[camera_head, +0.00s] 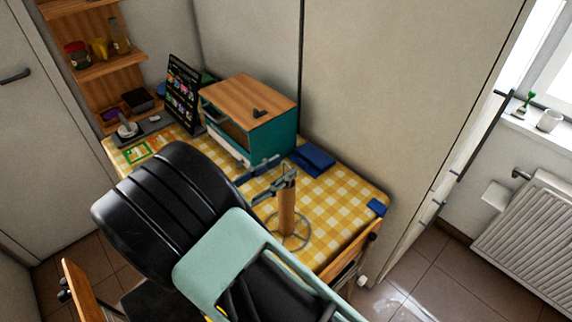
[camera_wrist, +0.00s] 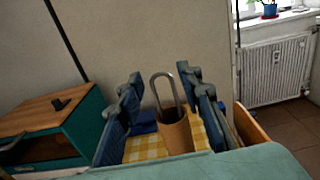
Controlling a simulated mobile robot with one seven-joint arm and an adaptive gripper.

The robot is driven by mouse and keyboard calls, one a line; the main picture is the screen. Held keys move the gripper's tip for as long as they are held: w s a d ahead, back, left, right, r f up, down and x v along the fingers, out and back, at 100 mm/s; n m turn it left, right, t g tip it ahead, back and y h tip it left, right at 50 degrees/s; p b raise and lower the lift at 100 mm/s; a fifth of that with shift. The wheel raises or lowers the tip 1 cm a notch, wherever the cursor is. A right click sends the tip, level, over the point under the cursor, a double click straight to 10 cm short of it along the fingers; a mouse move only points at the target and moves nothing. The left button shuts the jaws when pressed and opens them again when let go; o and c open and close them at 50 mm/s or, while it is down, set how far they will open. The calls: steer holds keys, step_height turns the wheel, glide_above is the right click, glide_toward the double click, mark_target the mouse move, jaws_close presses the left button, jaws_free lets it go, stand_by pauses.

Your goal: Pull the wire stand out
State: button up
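The wire stand stands upright on the yellow checked table, with a brown cardboard-like roll (camera_head: 287,213) around its upright. Its round wire base (camera_head: 303,238) shows below the roll. In the wrist view, its grey wire loop (camera_wrist: 154,84) rises out of the open top of the brown roll (camera_wrist: 177,136). My gripper (camera_head: 272,178) is open near the top of the stand. In the wrist view, its blue-and-grey fingers (camera_wrist: 162,82) lie on either side of the loop, with gaps visible on both sides. The stand's base is hidden in the wrist view.
A teal box with a wooden top (camera_head: 250,95) stands behind the stand. A dark blue folded item (camera_head: 312,159) lies nearby. A tablet-like screen (camera_head: 183,92) stands farther left. A wooden chair back (camera_head: 350,252) is at the table's right front edge. A wall closes off the back.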

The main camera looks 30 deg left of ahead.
steer(key=v, duration=0.9)
steer(key=shift+s+a, duration=0.1)
